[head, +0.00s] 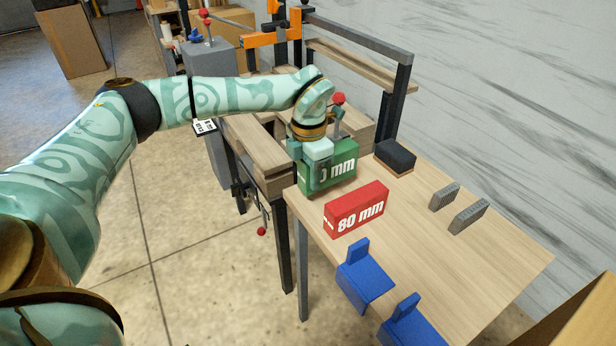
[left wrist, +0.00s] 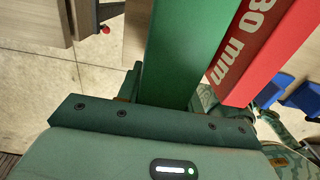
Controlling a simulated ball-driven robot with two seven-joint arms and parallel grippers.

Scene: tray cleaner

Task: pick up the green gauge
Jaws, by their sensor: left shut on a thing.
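The green gauge (head: 338,165) is a block with white lettering ending in "mm", at the near left part of the wooden table. My left gripper (head: 318,168) is shut on it from above and partly covers its left end and lettering. In the left wrist view the green gauge (left wrist: 182,50) stands between the fingers. I cannot tell whether its underside touches the table. The red gauge (head: 357,208), marked "80 mm", sits just in front of it and also shows in the left wrist view (left wrist: 262,50). My right gripper is not in view.
A black block on a wooden base (head: 395,155) stands behind the green gauge. Two grey ridged blocks (head: 457,206) lie at the right. Blue angled pieces (head: 363,275) sit at the table's front edge. A frame with wooden beams (head: 260,150) adjoins the table.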

